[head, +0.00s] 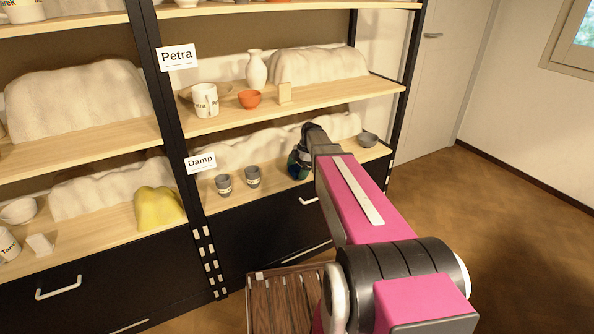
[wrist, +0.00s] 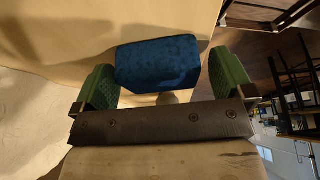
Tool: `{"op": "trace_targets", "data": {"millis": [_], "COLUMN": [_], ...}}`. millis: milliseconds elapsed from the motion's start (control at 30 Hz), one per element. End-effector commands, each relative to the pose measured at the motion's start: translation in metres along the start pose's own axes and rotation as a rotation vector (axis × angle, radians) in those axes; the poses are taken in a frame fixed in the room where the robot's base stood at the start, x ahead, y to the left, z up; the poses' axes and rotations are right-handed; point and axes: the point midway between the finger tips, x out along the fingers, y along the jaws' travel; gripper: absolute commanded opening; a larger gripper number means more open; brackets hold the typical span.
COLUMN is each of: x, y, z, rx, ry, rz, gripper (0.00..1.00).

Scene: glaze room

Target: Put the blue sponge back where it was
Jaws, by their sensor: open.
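The blue sponge (wrist: 158,64) shows in the wrist view, between and slightly beyond the two green finger pads of my gripper (wrist: 166,82). A narrow gap shows at its right side; at its left side it meets the pad in the picture, and I cannot tell whether they touch. The pale shelf board lies around it. In the head view my gripper (head: 300,162) is at the lower shelf (head: 270,192) labelled "Damp", right of two grey cups, and mostly hides the sponge. The jaws are open.
Two grey cups (head: 253,176) stand left of my gripper, and a grey bowl (head: 368,139) stands to its right. A pale cloth-like mound (head: 240,146) lies behind. The "Petra" shelf (head: 325,94) above holds a mug, an orange bowl, a vase and a beige block.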

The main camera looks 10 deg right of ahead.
Motion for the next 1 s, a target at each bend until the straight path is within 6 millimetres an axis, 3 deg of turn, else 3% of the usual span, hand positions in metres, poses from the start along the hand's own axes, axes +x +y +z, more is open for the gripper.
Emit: {"op": "trace_targets", "data": {"millis": [167,367,700,1000], "x": [-0.018,-0.055,-0.08,-0.095], "y": [0.0,0.0,0.002,0.001], "z": [0.0,0.0,0.071,0.106], "rx": [0.0,0.0,0.002,0.001], "ry": [-0.001,-0.001,0.0,0.0], "rz": [0.002,0.002,0.001,0.001], "gripper": [0.99,0.99,0.99,0.99]}}
